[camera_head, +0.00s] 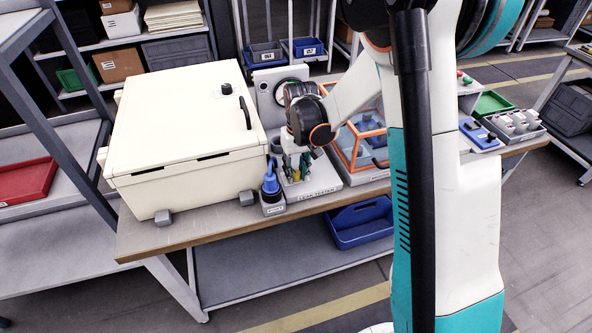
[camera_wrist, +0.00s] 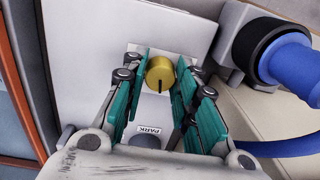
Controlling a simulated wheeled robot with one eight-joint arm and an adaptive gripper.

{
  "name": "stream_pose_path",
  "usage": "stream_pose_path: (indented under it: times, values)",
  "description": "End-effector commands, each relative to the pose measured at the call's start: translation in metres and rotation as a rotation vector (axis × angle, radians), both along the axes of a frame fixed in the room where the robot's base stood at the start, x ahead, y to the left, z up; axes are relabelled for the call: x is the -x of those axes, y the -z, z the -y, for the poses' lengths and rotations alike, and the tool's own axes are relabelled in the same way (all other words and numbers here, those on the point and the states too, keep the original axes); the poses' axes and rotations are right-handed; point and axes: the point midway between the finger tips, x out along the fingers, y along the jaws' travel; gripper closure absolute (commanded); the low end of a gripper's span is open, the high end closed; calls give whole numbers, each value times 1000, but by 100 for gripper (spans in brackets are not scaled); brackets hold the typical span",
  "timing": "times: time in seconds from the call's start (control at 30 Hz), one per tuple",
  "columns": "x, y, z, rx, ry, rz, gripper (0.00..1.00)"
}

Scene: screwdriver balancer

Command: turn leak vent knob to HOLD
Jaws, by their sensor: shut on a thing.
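The leak tester (camera_head: 318,187) is a grey box on the workbench, with its name on the front edge. Its yellow knob (camera_wrist: 160,68) sits between the teal fingers of my gripper (camera_wrist: 162,72). The gripper is shut on the knob. A dark pointer line on the knob points down in the wrist view, toward a PARK label (camera_wrist: 149,129). No HOLD label is readable; the gripper covers part of the panel. In the head view my gripper (camera_head: 294,168) points down onto the tester, and the knob is mostly hidden there.
A blue connector (camera_head: 270,182) in a grey holder stands close left of the tester; it also shows in the wrist view (camera_wrist: 285,62). A large cream cabinet (camera_head: 185,130) stands further left. An orange-framed clear box (camera_head: 362,150) stands close on the right.

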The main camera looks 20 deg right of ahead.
Motion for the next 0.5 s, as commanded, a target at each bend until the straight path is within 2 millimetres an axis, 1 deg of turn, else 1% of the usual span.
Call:
stream_pose_path:
  times: [0.2,0.5]
  values:
    - [-1,0,0,0,-200,0,97]
    - [-1,0,0,0,-429,0,97]
